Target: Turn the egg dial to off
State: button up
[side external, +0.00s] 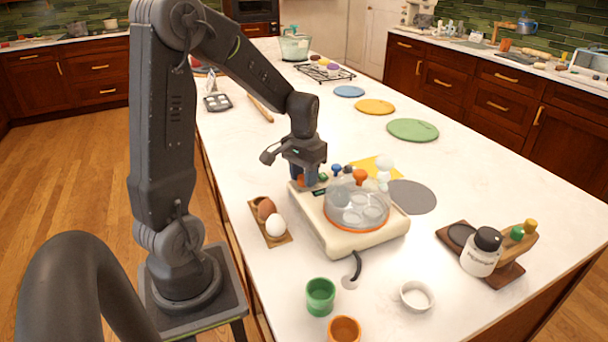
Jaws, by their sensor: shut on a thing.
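The cream egg cooker (335,240) stands on the white counter, with a clear round bowl (357,208) and an orange ring on top. My gripper (307,182) points down at the back left corner of the cooker, beside a small dark panel (319,191). It is shut on the egg dial there. The dial is mostly hidden by the fingers, so its setting cannot be read. A brown egg (265,208) and a white egg (275,225) lie in a wooden holder (282,240) to the left of the cooker.
Small coloured-top items stand behind the bowl. A grey round mat (412,197) lies to the right. In front are a green cup (320,296), an orange cup (343,330) and a white bowl (416,297). A black-lidded jar (481,253) stands at right.

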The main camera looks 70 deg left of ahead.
jog(key=n, duration=0.4)
jog(key=shift+n, duration=0.3)
jog(key=n, duration=0.4)
jog(key=shift+n, duration=0.3)
jog(key=n, duration=0.4)
jog(key=shift+n, duration=1.9)
